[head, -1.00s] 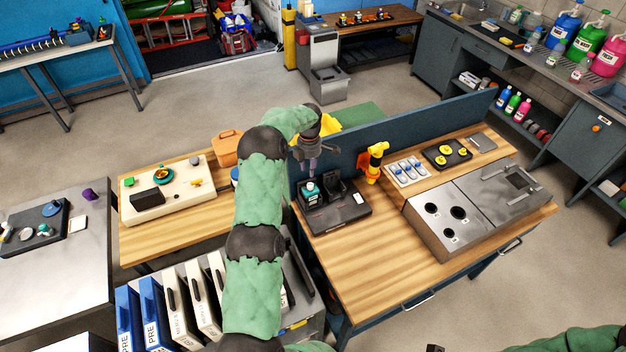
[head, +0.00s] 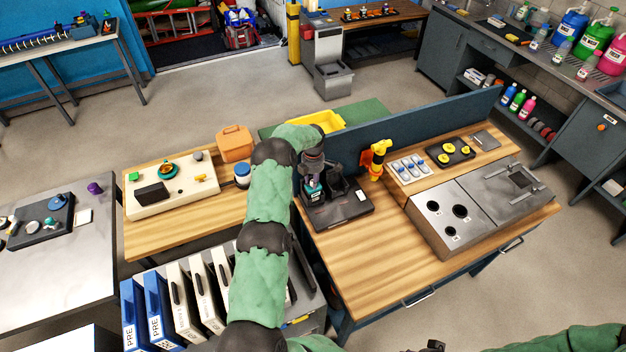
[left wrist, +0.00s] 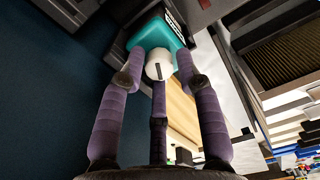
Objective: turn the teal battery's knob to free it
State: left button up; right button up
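The teal battery (head: 312,194) sits in the left bay of a black charger (head: 342,210) on the wooden bench. In the left wrist view the battery (left wrist: 160,35) shows teal with a round white knob (left wrist: 158,66) that has a dark slot. My left gripper (head: 313,178) is right over the battery. In the left wrist view its purple fingers (left wrist: 160,64) stand apart around the knob, with small gaps visible at the sides. Contact with the knob cannot be made out. My right arm shows at the bottom right of the head view; its gripper is barely in frame at the bottom edge.
A blue divider panel (head: 400,132) runs behind the charger. A yellow and orange tool (head: 376,160) stands to its right. A tray with blue-topped items (head: 411,168) and a metal box with round holes (head: 438,222) lie further right. The bench front is clear.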

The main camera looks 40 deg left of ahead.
pick_arm(q)
grip_shut()
jog(key=shift+n+b, duration=0.8)
jog(key=shift+n, duration=0.5)
jog(key=shift+n+b, duration=0.55)
jog(key=shift+n, duration=1.15)
jog(key=shift+o, duration=1.1)
grip_release()
